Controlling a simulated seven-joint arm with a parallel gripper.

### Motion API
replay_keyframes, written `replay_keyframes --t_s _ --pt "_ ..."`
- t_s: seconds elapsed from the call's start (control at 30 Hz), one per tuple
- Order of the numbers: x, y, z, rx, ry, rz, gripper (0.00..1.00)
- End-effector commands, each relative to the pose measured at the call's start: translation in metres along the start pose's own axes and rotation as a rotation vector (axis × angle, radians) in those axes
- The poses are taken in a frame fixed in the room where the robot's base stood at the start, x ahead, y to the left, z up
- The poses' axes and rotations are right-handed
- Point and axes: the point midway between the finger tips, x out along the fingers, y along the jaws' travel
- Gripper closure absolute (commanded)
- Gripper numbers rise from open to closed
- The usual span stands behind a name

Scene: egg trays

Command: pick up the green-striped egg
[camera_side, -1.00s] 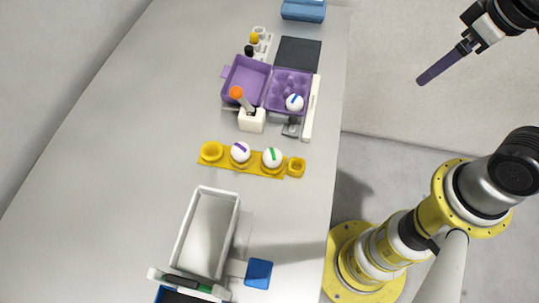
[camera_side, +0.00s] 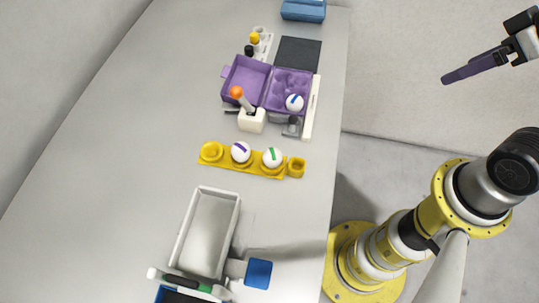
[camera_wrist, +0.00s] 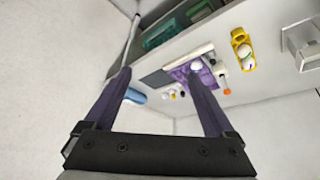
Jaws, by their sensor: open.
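The green-striped egg (camera_side: 272,157) sits in a cup of the yellow tray (camera_side: 213,154), just right of the purple-striped egg (camera_side: 240,151). A blue-striped egg (camera_side: 294,102) sits in the purple carton (camera_side: 247,83). My gripper (camera_side: 446,79) is up at the right, beyond the table's right edge and well away from the eggs. In the wrist view my gripper (camera_wrist: 160,85) is open with nothing between its two purple fingers. The yellow tray also shows there, small and far off, near the upper right (camera_wrist: 237,38).
A grey bin (camera_side: 235,215) stands in front of the yellow tray, with a blue block (camera_side: 258,273) near it. Behind the tray stands a white holder (camera_side: 252,121) with an orange-tipped item. The table's left side (camera_side: 110,170) is clear.

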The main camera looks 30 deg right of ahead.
Motion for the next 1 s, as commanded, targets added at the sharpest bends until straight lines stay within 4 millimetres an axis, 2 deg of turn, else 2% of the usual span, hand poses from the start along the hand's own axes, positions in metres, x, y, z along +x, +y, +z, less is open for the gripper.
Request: replay_keyframes --t_s 0.3,0.47,0.8,0.9,1.0 --pt "0.000 0.000 0.000 0.000 0.000 0.000 0.11" --pt "0.000 0.000 0.000 0.000 0.000 0.000 0.38" --pt "0.000 0.000 0.000 -0.026 0.001 0.000 0.38" --pt "-0.001 0.000 -0.003 -0.116 0.011 -0.001 0.38" --pt "-0.009 -0.001 -0.021 -0.268 0.053 0.002 0.38"
